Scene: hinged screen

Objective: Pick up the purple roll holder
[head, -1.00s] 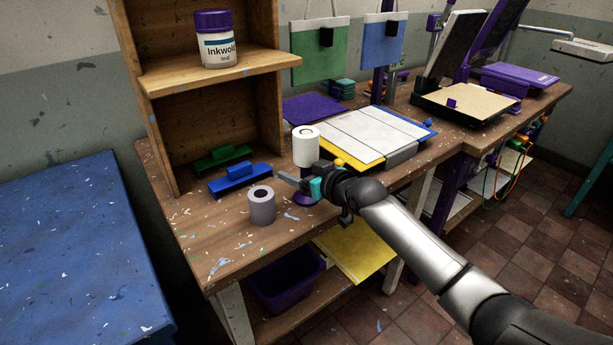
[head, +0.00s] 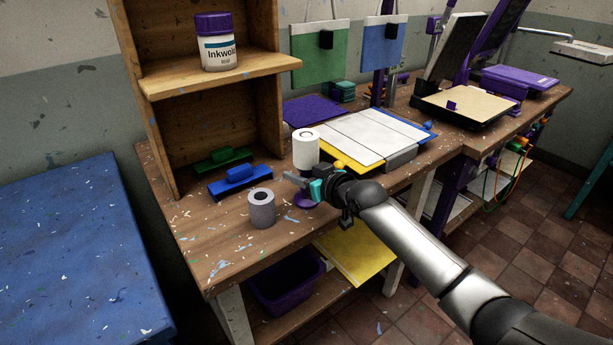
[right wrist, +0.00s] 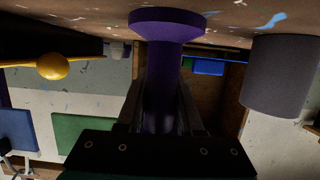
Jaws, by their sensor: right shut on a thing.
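The purple roll holder (head: 304,202) stands upright near the front edge of the workbench, with a white roll (head: 305,150) on its upper part. My right gripper (head: 298,181) reaches in from the right, below the white roll, and is shut on the holder's stem. The right wrist view is upside down: the holder's round base (right wrist: 168,23) is at the top and its purple stem runs down between the fingers. I cannot tell whether the base touches the bench. My left gripper is not in view.
A grey roll (head: 262,209) stands just left of the holder. A blue block (head: 240,179) and a green block (head: 221,159) lie behind it by the wooden shelf (head: 215,74). The bench's front-left surface is fairly clear.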

